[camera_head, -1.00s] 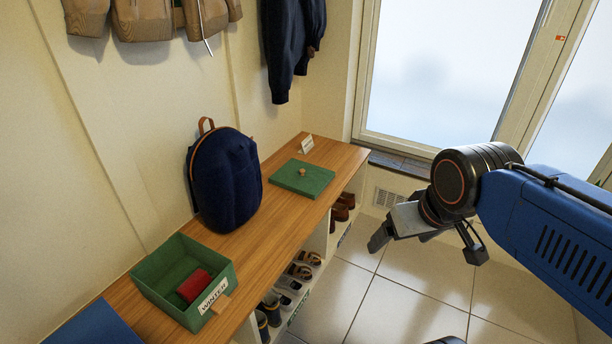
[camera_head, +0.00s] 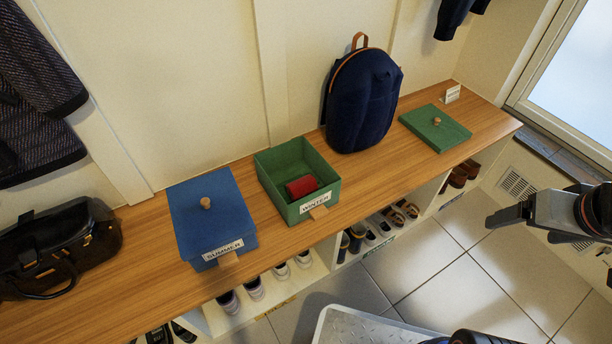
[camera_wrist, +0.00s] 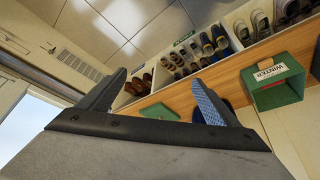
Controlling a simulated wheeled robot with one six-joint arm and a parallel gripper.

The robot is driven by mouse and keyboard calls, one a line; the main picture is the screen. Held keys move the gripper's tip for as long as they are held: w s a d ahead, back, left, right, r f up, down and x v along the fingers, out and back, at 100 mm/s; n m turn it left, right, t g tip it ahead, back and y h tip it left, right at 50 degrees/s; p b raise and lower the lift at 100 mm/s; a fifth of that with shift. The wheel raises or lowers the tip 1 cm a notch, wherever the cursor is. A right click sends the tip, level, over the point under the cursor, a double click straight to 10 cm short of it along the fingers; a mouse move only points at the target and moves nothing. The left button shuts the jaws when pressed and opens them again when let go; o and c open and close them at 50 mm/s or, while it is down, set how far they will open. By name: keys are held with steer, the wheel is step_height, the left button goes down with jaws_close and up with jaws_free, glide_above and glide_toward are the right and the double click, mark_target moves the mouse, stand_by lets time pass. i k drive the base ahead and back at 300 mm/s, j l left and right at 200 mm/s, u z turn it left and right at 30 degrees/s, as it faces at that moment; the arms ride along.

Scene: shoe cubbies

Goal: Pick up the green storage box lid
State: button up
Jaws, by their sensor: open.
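The green storage box lid (camera_head: 436,127) lies flat on the wooden bench top, near its right end, with a small round wooden knob on top. The open green box (camera_head: 290,188), labelled WINTER, stands to the left with a red rolled item (camera_head: 301,186) inside. It also shows in the wrist view (camera_wrist: 276,85). My gripper (camera_head: 548,236) is at the right edge of the head view, out over the floor and apart from the lid. In the wrist view its two fingers (camera_wrist: 160,103) are spread with nothing between them.
A navy backpack (camera_head: 362,100) stands between the green box and the lid. A blue lidded box (camera_head: 210,216) labelled SUMMER and a black bag (camera_head: 55,245) are further left. A small white card (camera_head: 452,94) stands behind the lid. Shoes fill the cubbies below; tiled floor (camera_head: 450,262) lies in front.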

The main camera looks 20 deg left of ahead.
mark_target(438, 130)
steer(key=i+l+u, duration=0.65)
steer(key=l, duration=0.3)
steer(key=i+l+u, duration=0.2)
steer(key=l, duration=0.2)
